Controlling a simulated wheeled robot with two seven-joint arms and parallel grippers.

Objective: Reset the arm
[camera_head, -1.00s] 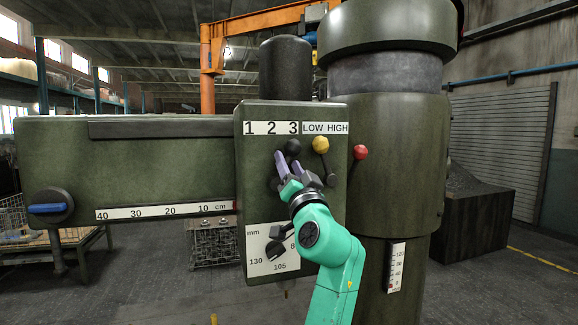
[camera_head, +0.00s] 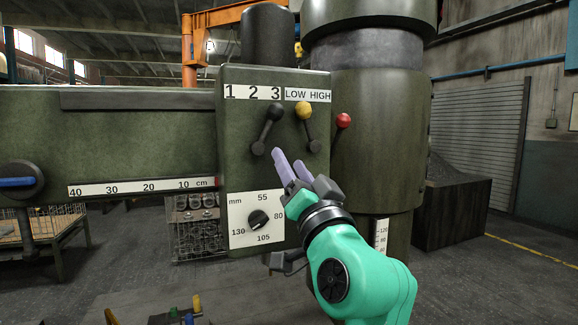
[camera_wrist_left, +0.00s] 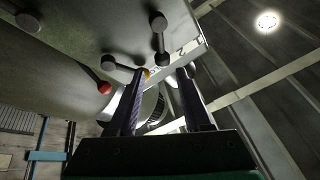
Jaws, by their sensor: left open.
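My left gripper (camera_head: 290,163) is open and empty in front of the drill's control head (camera_head: 235,165). Its two purple fingers point up and left, just below and right of the black-knobbed lever (camera_head: 276,113), which leans toward the 3. The yellow-knobbed lever (camera_head: 303,109) leans toward LOW, above the fingers. The red-knobbed lever (camera_head: 343,120) is at the right. In the left wrist view the fingers (camera_wrist_left: 162,85) stand apart with nothing between them; the red knob (camera_wrist_left: 104,88) is left of them. My right gripper is not in view.
A mm dial (camera_head: 258,219) sits below left of the gripper. The thick column (camera_head: 370,130) rises close behind the arm on the right. A wire crate of castings (camera_head: 195,225) stands behind, below the radial arm (camera_head: 120,140). Floor at the right is open.

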